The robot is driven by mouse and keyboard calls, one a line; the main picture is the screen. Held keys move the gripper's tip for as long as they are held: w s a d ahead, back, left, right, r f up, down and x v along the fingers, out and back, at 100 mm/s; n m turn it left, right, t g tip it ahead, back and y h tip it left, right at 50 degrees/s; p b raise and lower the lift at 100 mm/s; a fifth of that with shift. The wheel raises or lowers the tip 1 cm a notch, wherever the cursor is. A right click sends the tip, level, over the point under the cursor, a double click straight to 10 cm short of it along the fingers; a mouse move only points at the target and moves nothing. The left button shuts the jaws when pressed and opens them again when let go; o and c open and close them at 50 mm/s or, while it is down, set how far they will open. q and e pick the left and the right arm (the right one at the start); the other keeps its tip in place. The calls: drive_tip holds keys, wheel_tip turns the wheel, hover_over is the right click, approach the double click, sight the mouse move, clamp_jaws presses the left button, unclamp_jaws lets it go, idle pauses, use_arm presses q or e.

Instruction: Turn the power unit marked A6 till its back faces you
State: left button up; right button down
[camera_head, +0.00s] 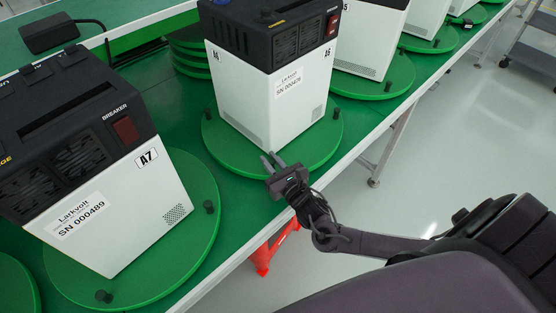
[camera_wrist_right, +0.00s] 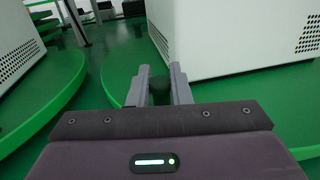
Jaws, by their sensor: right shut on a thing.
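The power unit A6 (camera_head: 258,105) stands upright on a green turntable (camera_head: 222,146) in the upper middle of the head view. It is a white box with a black top, an A6 mark on each visible side, a serial label and a red switch. In the right wrist view its white side (camera_wrist_right: 230,40) fills the upper right. My right gripper (camera_head: 271,162) is at the near rim of this turntable. Its fingers are shut on a dark peg (camera_wrist_right: 160,88) standing at the rim. My left gripper is not in view.
Unit A7 (camera_head: 125,215) stands on its own turntable (camera_head: 205,240) at the left, close by. More units on turntables (camera_head: 385,82) continue to the upper right. A black box (camera_head: 48,34) lies at the back. Open floor (camera_head: 440,135) lies right of the line's edge.

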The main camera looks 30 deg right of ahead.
drive_tip(key=shift+w+a, duration=0.15)
drive_tip(key=shift+a, duration=0.05)
idle(0.3)
drive_tip(key=c, duration=1.4)
unclamp_jaws()
drive_tip(key=s, duration=0.8)
drive_tip(key=shift+d+b, duration=0.35)
drive_tip(key=shift+b, duration=0.05)
drive_tip(key=shift+w, duration=0.1)
